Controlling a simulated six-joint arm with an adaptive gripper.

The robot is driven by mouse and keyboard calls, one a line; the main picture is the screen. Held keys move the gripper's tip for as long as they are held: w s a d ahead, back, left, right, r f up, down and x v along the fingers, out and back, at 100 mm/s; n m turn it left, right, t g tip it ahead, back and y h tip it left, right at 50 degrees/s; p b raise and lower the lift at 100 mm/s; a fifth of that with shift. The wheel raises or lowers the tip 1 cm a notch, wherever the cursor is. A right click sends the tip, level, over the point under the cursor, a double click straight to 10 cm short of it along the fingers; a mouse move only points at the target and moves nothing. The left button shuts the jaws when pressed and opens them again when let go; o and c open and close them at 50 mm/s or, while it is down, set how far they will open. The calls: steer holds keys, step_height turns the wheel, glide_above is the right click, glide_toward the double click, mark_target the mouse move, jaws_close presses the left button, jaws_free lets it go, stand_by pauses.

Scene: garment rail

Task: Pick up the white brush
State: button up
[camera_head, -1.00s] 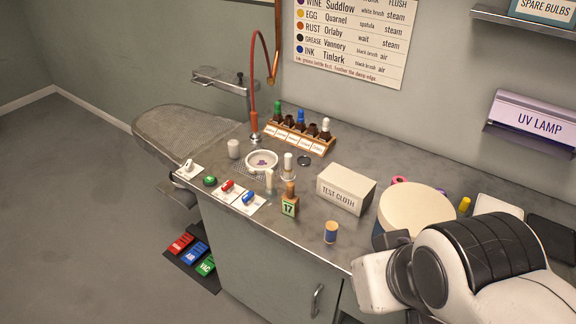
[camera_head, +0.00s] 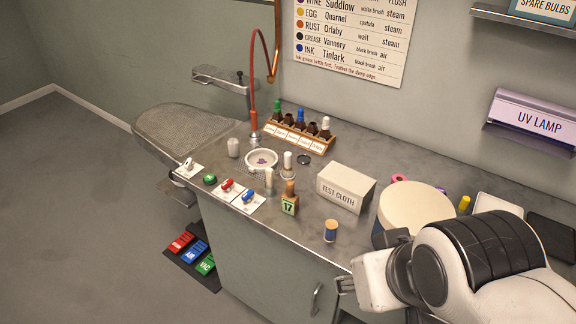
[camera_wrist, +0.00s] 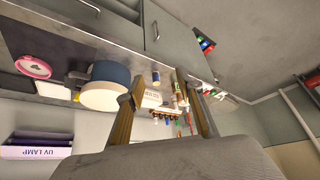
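Two pale upright pieces stand on the grey counter (camera_head: 345,238): a whitish one (camera_head: 268,180) by the front and a white-topped one (camera_head: 288,161) behind it. Either may be the white brush; I cannot tell which at this size. My gripper (camera_head: 343,296) is at the counter's front edge, right of and well apart from both, partly cut by my wrist. In the wrist view my gripper (camera_wrist: 163,117) has its two fingers spread with nothing held between them. Small counter items show beyond them, too small to tell apart.
A tag-17 stand (camera_head: 289,204), a blue spool (camera_head: 331,231) and the test cloth box (camera_head: 345,188) stand between my gripper and the pale pieces. A round dish (camera_head: 262,160), a bottle rack (camera_head: 299,138) and coloured switches (camera_head: 249,197) surround them. A cream drum (camera_head: 413,208) stands right.

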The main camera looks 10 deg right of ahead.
steer(key=shift+w, duration=0.15)
steer(key=w+d+n+t+h, duration=0.1)
steer(key=w+d+t, duration=0.15)
steer(key=w, duration=1.15)
steer(key=w+d+t, duration=0.2)
steer(key=w+d, duration=0.2)
steer(key=w, duration=1)
steer(key=w+f+n+t+y, duration=0.1)
steer(key=w+f+t, duration=0.1)
steer(key=w+f, duration=0.5)
steer(key=n+y, duration=0.2)
steer(key=y, duration=0.2)
glide_toward(291, 158)
steer(key=shift+s+d+f+t, duration=0.1)
steer(key=shift+s+d+t, duration=0.1)
steer(key=shift+s+t, duration=0.15)
steer(key=shift+w, duration=0.1)
steer(key=shift+x, duration=3.4)
steer(key=shift+a, duration=0.1)
